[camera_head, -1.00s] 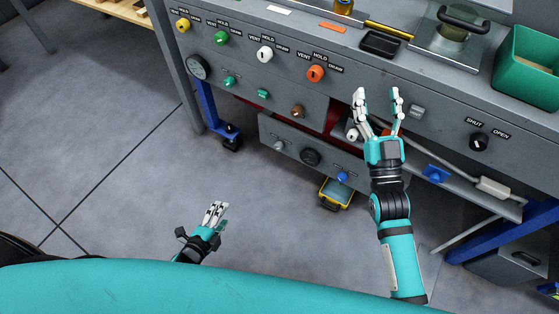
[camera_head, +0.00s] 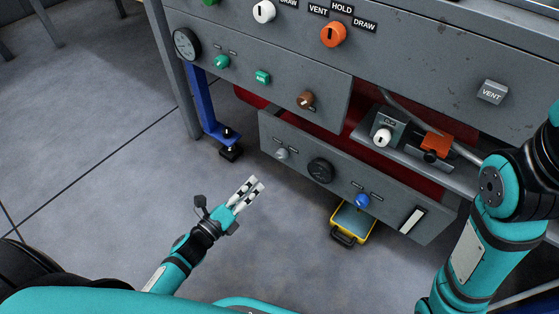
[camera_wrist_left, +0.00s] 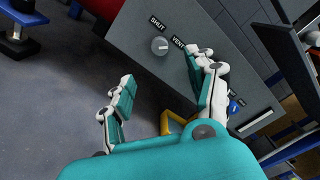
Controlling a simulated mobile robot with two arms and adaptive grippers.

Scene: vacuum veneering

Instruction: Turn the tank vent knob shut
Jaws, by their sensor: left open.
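The tank vent knob (camera_wrist_left: 159,46) is a small round grey knob on a grey panel, with SHUT and VENT labels beside it in the left wrist view. Its light mark seems to point toward the VENT side. In the head view the grey knob (camera_head: 282,153) is at the left end of the lower panel. My left gripper (camera_head: 254,187) is below and left of it, apart from it. In the left wrist view the open gripper (camera_wrist_left: 163,67) has its fingers spread and empty, with the knob beyond the gap. My right arm is at the right edge; its gripper is out of view.
A yellow case (camera_head: 353,224) stands below the panel. The floor around my left gripper is clear.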

